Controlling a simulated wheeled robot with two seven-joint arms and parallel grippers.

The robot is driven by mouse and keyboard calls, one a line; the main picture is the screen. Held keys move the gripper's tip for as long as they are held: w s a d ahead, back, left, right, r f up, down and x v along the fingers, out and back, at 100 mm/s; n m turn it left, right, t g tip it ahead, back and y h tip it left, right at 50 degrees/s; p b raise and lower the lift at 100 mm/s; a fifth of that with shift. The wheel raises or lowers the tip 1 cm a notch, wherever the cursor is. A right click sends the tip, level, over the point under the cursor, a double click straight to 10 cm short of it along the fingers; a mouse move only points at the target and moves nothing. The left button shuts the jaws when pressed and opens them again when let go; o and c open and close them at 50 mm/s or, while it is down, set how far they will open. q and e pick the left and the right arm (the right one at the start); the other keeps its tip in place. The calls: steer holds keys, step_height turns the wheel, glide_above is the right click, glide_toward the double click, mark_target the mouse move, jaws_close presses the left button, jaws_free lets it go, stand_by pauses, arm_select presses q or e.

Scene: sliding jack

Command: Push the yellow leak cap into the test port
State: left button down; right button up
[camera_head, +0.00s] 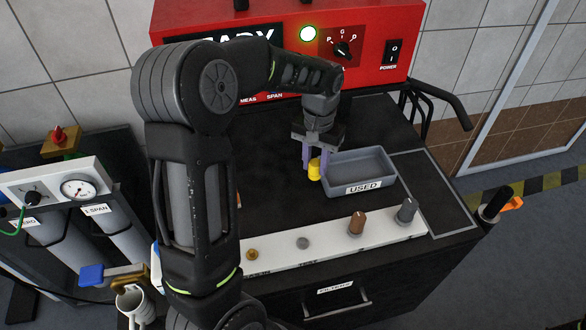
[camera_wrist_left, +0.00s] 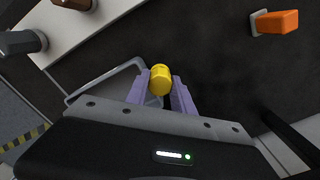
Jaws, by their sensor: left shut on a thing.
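The yellow leak cap (camera_head: 314,169) is a small yellow cylinder held at the tips of my left gripper (camera_head: 313,166), near the left end of the grey USED tray (camera_head: 385,170). In the left wrist view the cap (camera_wrist_left: 160,80) sits between the two purple fingers of my left gripper (camera_wrist_left: 161,88), which are shut on it. In the left wrist view an orange block-shaped piece (camera_wrist_left: 276,22) stands on the dark top, apart from the cap; I cannot tell whether it is the test port. My right gripper is not in view.
A white strip (camera_head: 330,245) along the front edge bears several small knobs and fittings, including a brown one (camera_head: 357,222) and a grey one (camera_head: 406,210). A red panel (camera_head: 400,35) with a dial and switch stands behind. Gas cylinders with a gauge (camera_head: 78,188) stand at left.

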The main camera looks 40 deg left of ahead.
arm_select(q)
steer(key=w+d+r+m, duration=0.1)
steer(key=w+d, duration=0.3)
steer(key=d, duration=0.8)
steer(key=shift+d+r+m, duration=0.15)
steer(key=shift+d+m, duration=0.2)
steer(key=shift+m, duration=0.25)
steer(key=shift+w, duration=0.1)
